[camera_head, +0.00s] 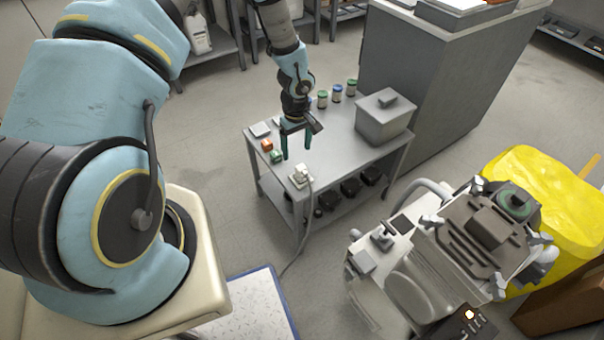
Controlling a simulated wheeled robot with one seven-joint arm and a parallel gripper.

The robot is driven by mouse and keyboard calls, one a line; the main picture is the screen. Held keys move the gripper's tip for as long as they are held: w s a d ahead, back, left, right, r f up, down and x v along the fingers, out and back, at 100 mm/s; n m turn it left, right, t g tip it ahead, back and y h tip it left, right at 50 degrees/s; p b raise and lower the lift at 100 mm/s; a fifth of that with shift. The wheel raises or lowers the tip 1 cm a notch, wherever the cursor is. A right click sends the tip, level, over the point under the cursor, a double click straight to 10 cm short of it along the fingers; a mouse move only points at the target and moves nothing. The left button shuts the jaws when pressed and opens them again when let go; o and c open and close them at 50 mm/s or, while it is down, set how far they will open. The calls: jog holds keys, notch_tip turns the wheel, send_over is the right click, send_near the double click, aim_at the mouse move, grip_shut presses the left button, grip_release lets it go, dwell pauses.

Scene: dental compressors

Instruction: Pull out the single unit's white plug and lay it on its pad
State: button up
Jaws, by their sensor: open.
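The white plug (301,171) is at the front edge of the small grey table (340,160), seated on or in a pale square block (299,182). A pale cable runs from it over the edge down to the floor. My gripper (296,153) hangs above and behind the plug, fingers pointing down, open and empty, apart from the plug. A flat light-grey square (260,130) lies at the table's left back corner; I cannot tell whether it is the pad. The machine with a clear cover (415,290) stands at lower right; I cannot tell whether it is the single unit.
A small orange-topped item (267,145) and a green one (277,156) stand left of my gripper. A lidded grey box (384,117) and several small jars (337,93) occupy the table's right and back. Dark items sit on the lower shelf. A grey cabinet (440,85) stands behind.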

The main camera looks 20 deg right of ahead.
aim_at(301, 167)
jog(key=shift+s+d+f, duration=0.45)
jog(key=shift+d+f, duration=0.15)
jog(key=shift+f, duration=0.2)
jog(key=shift+f, duration=0.15)
notch_tip(301, 167, down, 9)
jog(key=b, duration=0.6)
jog(key=shift+b, duration=0.4)
jog(key=shift+a, duration=0.1)
jog(key=shift+c, duration=0.2)
dwell(0.3)
grip_shut()
dwell(0.5)
jog(key=shift+r, duration=0.3)
